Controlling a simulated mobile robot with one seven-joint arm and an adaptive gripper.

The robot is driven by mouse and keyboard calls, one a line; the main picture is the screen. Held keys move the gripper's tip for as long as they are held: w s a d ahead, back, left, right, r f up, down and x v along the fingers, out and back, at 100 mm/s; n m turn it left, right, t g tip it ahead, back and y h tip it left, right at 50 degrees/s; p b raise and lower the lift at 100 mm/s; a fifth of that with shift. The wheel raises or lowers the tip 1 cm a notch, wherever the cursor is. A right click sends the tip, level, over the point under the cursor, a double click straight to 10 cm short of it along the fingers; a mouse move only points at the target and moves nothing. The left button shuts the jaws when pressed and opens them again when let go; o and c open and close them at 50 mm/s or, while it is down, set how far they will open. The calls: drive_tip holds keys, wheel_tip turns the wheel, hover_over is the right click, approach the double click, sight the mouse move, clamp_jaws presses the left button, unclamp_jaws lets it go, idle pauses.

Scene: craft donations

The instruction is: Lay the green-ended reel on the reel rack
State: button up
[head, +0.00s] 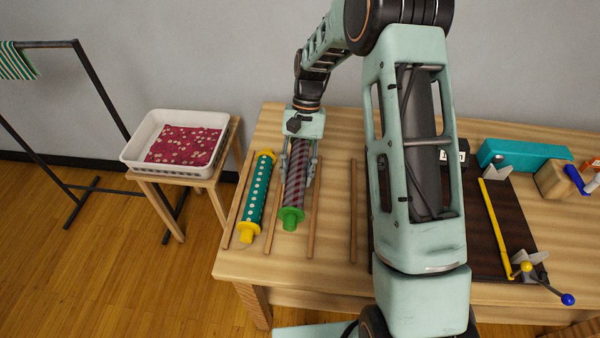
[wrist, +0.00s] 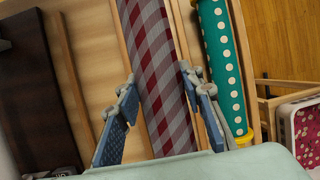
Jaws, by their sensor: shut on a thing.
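The green-ended reel (head: 294,196) is wrapped in red and grey checked cloth. In the head view it lies lengthwise between two wooden rails of the reel rack (head: 313,215), its green end toward the front. My gripper (head: 299,175) is shut on its cloth-wrapped part from above. In the wrist view the checked reel (wrist: 163,60) runs between the two blue-padded fingers of my gripper (wrist: 157,78). I cannot tell whether the reel rests on the rack or hangs just above it. Its far end is hidden under my gripper.
A teal dotted reel with yellow ends (head: 257,200) lies in the slot to the left. The slot to the right looks empty. A white tray (head: 130,150) with red cloth stands on a stool. A dark board (head: 500,215) with a yellow bar is at right.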

drive_tip(key=shift+w+a, duration=0.1)
drive_tip(key=shift+f+b, duration=2.65)
drive_tip(key=shift+f, duration=1.5)
drive_tip(key=o, duration=1.4)
